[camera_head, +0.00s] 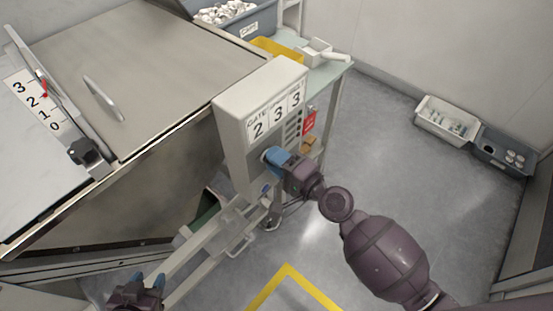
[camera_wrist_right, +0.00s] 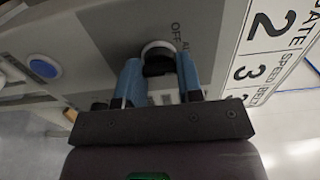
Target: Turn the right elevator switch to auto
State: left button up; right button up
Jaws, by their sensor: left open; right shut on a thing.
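The control box (camera_head: 262,100) stands at the centre of the head view, with a "GATE 2 3 3" plate on it. My right gripper (camera_head: 273,157) reaches the lower face of the box and hides the switch there in the head view. In the right wrist view the switch (camera_wrist_right: 157,66) has a black knob in a pale ring, beside the lettering "OFF" and a partly hidden "AU". The blue fingers of my right gripper (camera_wrist_right: 159,82) are shut on the knob. Which way the knob points I cannot tell. My left gripper (camera_head: 143,286) is open and empty at the bottom left.
A blue button (camera_wrist_right: 44,67) sits on the panel near the switch. A red tag (camera_head: 309,122) hangs at the box's right side. A large metal hopper (camera_head: 150,60) fills the left. Two bins (camera_head: 447,122) (camera_head: 503,152) stand on the floor at right.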

jog(key=o, duration=0.9)
jog(key=b+v, duration=0.3)
jog(key=v, duration=0.7)
jog(key=shift+s+d, duration=0.25)
jog(key=shift+d, duration=0.05)
jog(key=shift+r, duration=0.1)
